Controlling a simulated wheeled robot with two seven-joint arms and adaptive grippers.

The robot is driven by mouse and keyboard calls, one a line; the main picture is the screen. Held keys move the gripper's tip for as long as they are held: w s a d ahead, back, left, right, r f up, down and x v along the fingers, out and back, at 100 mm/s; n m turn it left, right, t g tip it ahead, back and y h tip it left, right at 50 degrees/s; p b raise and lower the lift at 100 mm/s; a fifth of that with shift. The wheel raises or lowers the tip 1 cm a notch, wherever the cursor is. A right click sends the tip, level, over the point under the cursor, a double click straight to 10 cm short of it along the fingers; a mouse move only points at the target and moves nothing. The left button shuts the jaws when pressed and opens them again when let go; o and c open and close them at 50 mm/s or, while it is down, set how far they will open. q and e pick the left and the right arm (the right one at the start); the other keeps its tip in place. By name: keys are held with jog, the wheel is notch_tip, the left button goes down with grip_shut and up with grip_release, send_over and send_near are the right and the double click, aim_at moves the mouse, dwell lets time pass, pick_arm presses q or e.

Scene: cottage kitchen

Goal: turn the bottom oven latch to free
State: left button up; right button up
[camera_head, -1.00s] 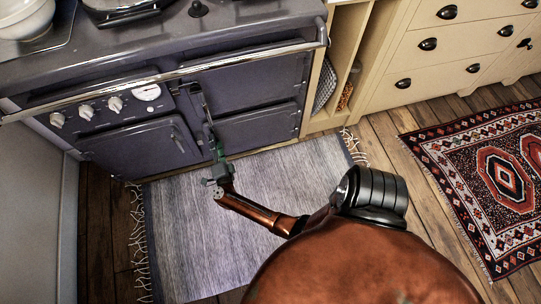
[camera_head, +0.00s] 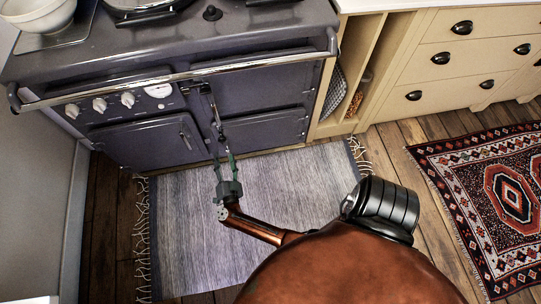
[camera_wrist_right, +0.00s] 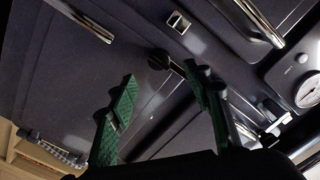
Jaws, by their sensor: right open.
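The bottom oven latch is a dark piece with a bright bar (camera_head: 221,136) at the left edge of the lower right oven door (camera_head: 262,132) in the head view. In the right wrist view a latch with a round dark knob (camera_wrist_right: 158,60) shows just beyond my fingers; its bar runs toward the right-hand finger and is partly hidden by it. My right gripper (camera_head: 225,162) is open, with green fingers spread and pointing at the oven front just below the latch. In the wrist view the gripper (camera_wrist_right: 160,98) shows nothing clearly held. My left gripper is not in view.
A chrome rail (camera_head: 190,74) runs across the stove front above the doors. The left oven door (camera_head: 140,142) has its own handle (camera_head: 186,138) close to my gripper. A grey rug (camera_head: 290,195) lies before the stove. Cream drawers (camera_head: 440,75) stand at the right.

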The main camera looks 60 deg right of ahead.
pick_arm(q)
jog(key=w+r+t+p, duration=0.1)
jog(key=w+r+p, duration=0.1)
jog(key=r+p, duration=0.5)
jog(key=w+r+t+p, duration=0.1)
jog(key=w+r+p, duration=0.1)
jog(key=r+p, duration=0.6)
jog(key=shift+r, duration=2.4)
pick_arm(e)
jog(key=s+a+f+n+y, duration=0.2)
jog(key=s+f+n+y, duration=0.2)
jog(key=s, duration=0.4)
jog(key=s+a+f+n+g+y, duration=0.1)
jog(key=s+a+f+n+y, duration=0.2)
jog(key=s+n, duration=0.3)
jog(key=s+a+f+n+y, duration=0.2)
jog(key=s+f+n+y, duration=0.3)
jog(key=s, duration=0.5)
jog(key=shift+s+a+f+y, duration=0.25)
jog(key=shift+a+f+y, duration=0.15)
jog(key=shift+y, duration=0.2)
